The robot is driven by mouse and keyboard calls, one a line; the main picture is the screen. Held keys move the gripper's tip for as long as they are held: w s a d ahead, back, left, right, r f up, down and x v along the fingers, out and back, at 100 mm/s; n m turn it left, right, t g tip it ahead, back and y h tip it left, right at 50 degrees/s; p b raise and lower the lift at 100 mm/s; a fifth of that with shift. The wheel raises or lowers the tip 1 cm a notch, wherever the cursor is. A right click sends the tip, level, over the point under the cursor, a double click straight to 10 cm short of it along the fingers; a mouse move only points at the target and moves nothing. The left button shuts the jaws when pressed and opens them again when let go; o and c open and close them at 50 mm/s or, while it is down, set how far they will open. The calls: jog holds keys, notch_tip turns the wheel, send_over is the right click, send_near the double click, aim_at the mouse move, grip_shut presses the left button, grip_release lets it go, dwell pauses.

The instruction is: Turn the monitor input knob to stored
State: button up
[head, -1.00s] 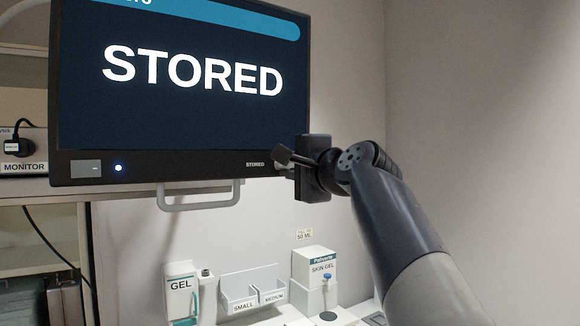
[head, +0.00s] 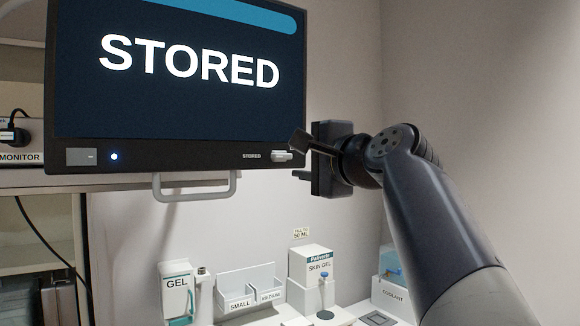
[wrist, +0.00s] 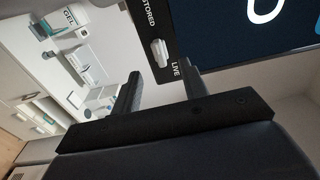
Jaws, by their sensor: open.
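The monitor (head: 180,110) shows the word STORED in large white letters. Its input knob (head: 281,156) is a small light lever at the right end of the lower bezel, lying lengthwise along it, beside the label STORED. In the wrist view the knob (wrist: 159,52) sits between the labels STORED and LIVE, its long side in line with them. My gripper (head: 300,158) is open and empty, just right of the knob and apart from it. In the wrist view my gripper's fingertips (wrist: 160,72) are spread, with the knob beyond the gap.
A grey handle (head: 197,190) hangs under the monitor. Below stand a gel dispenser (head: 176,296), small and medium bins (head: 236,288), a skin gel box (head: 314,266) and a coolant box (head: 393,298). The wall right of the monitor is bare.

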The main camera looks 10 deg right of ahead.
aim_at(285, 157)
jog(key=shift+b+v, duration=0.5)
jog(key=shift+v, duration=1.85)
jog(key=shift+f, duration=0.1)
jog(key=p+x, duration=0.4)
jog(key=x, duration=0.7)
jog(key=shift+s, duration=0.15)
